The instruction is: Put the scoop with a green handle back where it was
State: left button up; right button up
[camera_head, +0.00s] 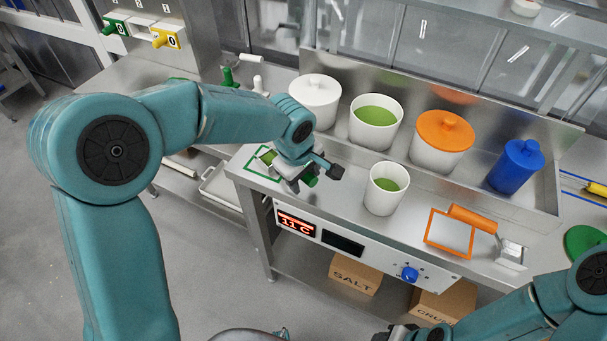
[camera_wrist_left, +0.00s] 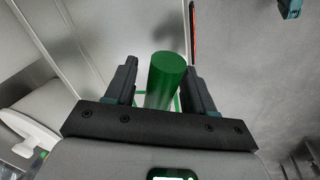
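The scoop's green handle (camera_wrist_left: 166,82) stands between the two fingers of my left gripper (camera_wrist_left: 160,80) in the left wrist view. A narrow gap shows beside the left finger, and the handle's edge meets the right finger in the picture. In the head view my left gripper (camera_head: 312,177) is low over the counter's left end, with a bit of the green handle (camera_head: 311,181) showing below it. The rest of the scoop is largely hidden by the gripper. A green outlined square (camera_head: 263,176) is just left of the gripper. My right gripper is not clearly visible.
A white tub of green filling (camera_head: 384,198) stands right of my left gripper. Behind are a white lidded tub (camera_head: 315,110), another green-filled tub (camera_head: 361,135), an orange-lidded tub (camera_head: 437,157) and a blue container (camera_head: 514,172).

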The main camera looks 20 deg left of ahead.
pick_arm(q)
jog(key=shift+r, duration=0.6)
jog(key=v, duration=1.1)
jog(key=shift+s, duration=0.15)
